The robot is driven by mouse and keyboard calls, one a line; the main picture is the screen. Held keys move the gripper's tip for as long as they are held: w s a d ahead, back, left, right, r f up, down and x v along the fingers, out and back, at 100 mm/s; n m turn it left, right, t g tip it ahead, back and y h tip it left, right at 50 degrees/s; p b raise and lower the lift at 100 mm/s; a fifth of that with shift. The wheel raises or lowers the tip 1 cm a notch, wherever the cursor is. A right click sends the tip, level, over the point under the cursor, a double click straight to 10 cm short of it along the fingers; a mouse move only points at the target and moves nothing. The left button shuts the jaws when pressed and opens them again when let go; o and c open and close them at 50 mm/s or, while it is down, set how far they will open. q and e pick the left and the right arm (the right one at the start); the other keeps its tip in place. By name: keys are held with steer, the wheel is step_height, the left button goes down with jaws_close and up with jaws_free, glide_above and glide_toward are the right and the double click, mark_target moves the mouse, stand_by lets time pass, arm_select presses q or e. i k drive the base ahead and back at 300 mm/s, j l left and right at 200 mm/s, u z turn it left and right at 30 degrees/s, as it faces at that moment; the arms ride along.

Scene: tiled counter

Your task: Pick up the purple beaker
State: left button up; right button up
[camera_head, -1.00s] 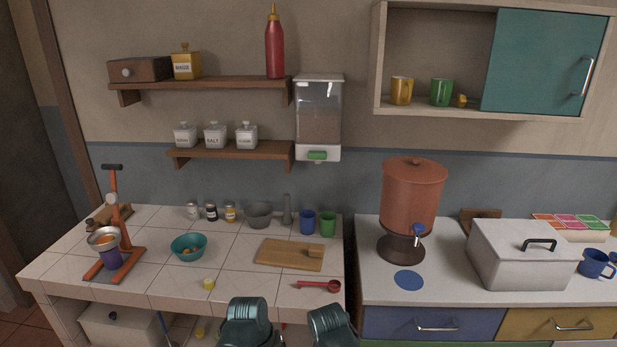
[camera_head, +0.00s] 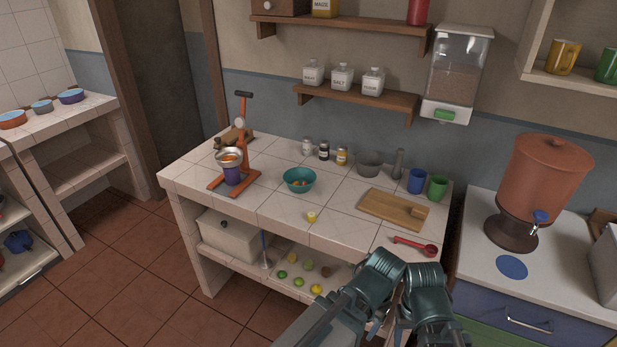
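The purple beaker (camera_head: 233,176) stands upright on the base of the orange press (camera_head: 243,140), at the left end of the tiled counter. It is directly under the press's metal bowl (camera_head: 229,157), which hides its top. Two teal links of my arms show at the bottom, right of centre, well away from the beaker. I cannot make out either gripper's fingers.
A cutting board (camera_head: 393,209) and red scoop (camera_head: 414,246) lie further right. Open tiled floor (camera_head: 130,270) lies left of the counter.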

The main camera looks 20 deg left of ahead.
mark_target(233, 175)
steer(key=u, duration=1.3)
